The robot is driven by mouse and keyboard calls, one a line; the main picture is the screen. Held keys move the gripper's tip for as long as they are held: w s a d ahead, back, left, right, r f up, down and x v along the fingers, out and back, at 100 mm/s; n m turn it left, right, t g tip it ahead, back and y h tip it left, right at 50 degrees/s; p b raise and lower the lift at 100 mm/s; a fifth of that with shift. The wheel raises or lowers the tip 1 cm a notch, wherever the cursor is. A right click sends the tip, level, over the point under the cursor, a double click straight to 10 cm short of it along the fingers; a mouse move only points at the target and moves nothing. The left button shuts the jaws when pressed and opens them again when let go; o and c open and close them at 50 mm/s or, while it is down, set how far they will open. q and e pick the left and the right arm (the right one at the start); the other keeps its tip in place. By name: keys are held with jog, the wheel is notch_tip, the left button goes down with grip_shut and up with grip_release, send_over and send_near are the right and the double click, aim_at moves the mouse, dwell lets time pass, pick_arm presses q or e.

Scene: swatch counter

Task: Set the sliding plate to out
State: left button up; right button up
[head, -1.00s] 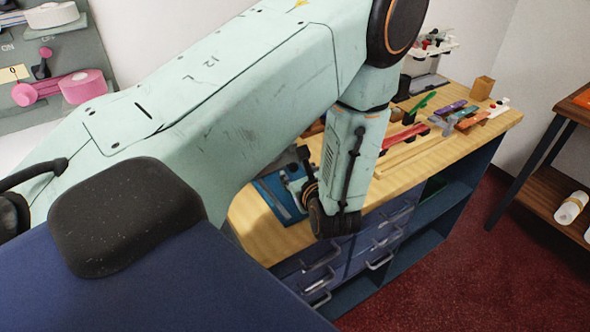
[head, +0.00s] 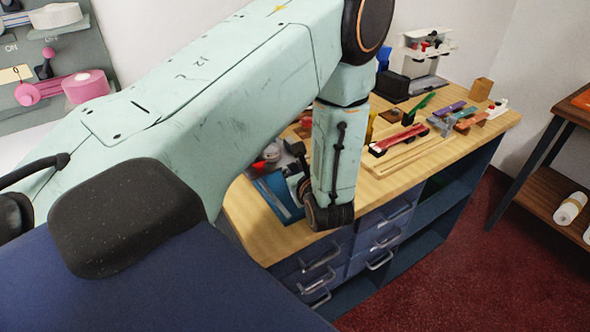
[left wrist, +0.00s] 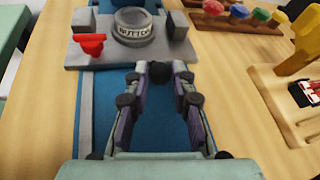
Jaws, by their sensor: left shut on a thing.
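In the left wrist view, a grey fixture (left wrist: 85,54) with a round lettered dial (left wrist: 132,24) and a red lever (left wrist: 91,43) stands on a long blue base (left wrist: 92,120). A dark round knob (left wrist: 158,70) sits by its front edge. Which part is the sliding plate is not clear to me. In the head view, the blue base (head: 268,203) shows beside my left wrist, and my forearm hides much of the fixture. My right gripper is in neither current view.
To the right on the wooden counter (head: 440,147) are a wooden tray with a red piece (head: 398,140), several coloured pieces and a small wooden block (head: 481,88). Coloured knobs (left wrist: 237,12) stand at the back in the wrist view. Drawers (head: 320,268) are below the counter's front edge.

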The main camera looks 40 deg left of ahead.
pick_arm(q)
grip_shut()
jog(key=shift+f, duration=0.1)
dwell(0.3)
